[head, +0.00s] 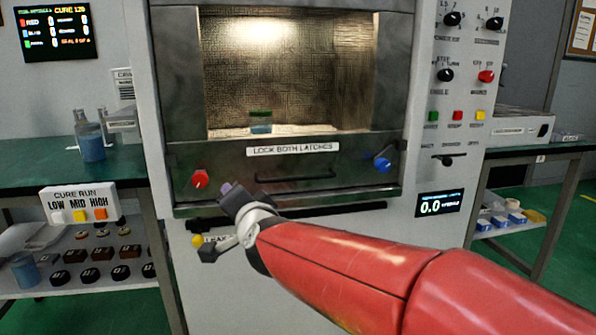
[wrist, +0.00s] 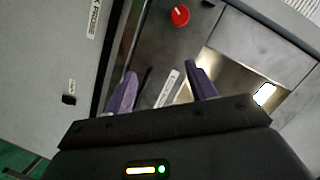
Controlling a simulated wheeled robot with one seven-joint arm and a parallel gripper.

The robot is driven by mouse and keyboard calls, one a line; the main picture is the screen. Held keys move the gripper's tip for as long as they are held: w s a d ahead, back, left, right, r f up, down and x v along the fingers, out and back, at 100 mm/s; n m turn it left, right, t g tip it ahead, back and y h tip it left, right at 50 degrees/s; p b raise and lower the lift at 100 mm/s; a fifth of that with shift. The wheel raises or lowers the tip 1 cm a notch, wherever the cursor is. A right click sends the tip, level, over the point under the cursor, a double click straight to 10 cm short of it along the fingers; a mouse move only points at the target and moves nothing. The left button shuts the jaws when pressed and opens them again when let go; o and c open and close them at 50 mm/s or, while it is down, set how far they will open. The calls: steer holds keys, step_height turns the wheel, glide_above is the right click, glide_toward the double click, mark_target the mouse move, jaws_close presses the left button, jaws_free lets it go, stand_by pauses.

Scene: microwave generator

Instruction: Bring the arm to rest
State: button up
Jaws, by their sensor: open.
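My red arm reaches in from the lower right of the head view. My gripper (head: 226,188) is at the lower left of the microwave generator's door (head: 318,164), below and right of the red latch knob (head: 200,178). In the wrist view my gripper (wrist: 160,88) shows two purple-grey fingers spread apart, with nothing held between them. The red knob also shows beyond the fingers in the wrist view (wrist: 180,16). I cannot tell whether the fingertips touch the door.
A blue latch knob (head: 382,165) sits at the door's right. A jar (head: 261,122) stands inside the lit chamber. A control panel (head: 462,75) with knobs and buttons is on the right. Green-topped benches (head: 62,150) flank the machine.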

steer(key=s+d+f+n+g+h, duration=0.3)
steer(key=s+d+f, duration=0.5)
steer(key=s+d, duration=0.4)
steer(key=s+d+f+n+g+h, duration=0.3)
steer(key=s+d+f+g, duration=0.3)
steer(key=s+d, duration=0.7)
step_height(320, 180, down, 2)
steer(key=d, duration=0.2)
steer(key=shift+d+h, duration=0.35)
steer(key=shift+h, duration=0.05)
